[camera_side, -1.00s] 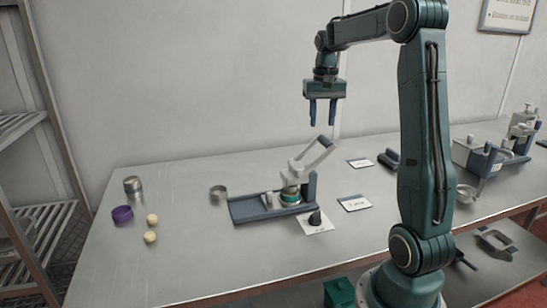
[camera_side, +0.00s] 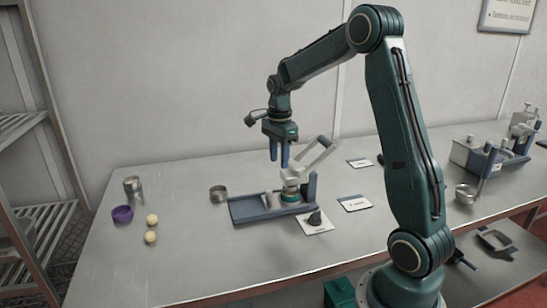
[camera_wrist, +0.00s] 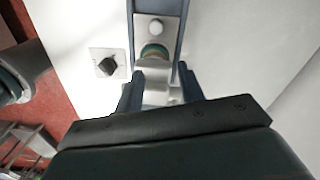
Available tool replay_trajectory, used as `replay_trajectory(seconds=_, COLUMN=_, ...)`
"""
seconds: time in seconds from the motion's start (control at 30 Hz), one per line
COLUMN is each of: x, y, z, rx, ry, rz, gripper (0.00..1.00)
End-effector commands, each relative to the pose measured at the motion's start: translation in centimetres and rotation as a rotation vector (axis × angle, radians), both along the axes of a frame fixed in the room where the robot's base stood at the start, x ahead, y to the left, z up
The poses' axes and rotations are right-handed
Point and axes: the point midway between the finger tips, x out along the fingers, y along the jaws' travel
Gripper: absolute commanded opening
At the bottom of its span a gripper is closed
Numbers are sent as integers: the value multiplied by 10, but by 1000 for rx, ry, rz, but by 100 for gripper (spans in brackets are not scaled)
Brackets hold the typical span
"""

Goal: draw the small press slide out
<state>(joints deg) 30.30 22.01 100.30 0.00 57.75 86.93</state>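The small press (camera_side: 292,185) stands at the right end of a long blue tray-like base on the table, its pale lever raised to the upper right. A small light knob (camera_side: 267,198) sits on the slide track (camera_side: 245,211) left of the press; in the wrist view the knob (camera_wrist: 156,27) shows beyond the press head. A teal-ringed piece (camera_side: 290,197) lies under the press. My gripper (camera_side: 279,157) is open and empty, pointing down above the press and a little left of it. In the wrist view its fingers (camera_wrist: 159,88) flank the press head from above; contact is not visible.
A tin (camera_side: 133,187), purple ring (camera_side: 122,214) and two pale balls (camera_side: 151,237) are far left. The front left table is clear.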

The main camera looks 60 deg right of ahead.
Motion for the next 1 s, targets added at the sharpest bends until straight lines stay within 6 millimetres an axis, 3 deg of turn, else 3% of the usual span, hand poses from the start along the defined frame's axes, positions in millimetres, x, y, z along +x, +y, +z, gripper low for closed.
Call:
replay_trajectory(seconds=0.2, x=12, y=22, z=-20, rx=1, ry=2, rz=-207, gripper=38)
replay_trajectory(seconds=0.4, x=17, y=30, z=-27, rx=-1, ry=-1, rz=-300, gripper=38)
replay_trajectory(seconds=1.0, x=17, y=31, z=-41, rx=1, ry=2, rz=-310, gripper=38)
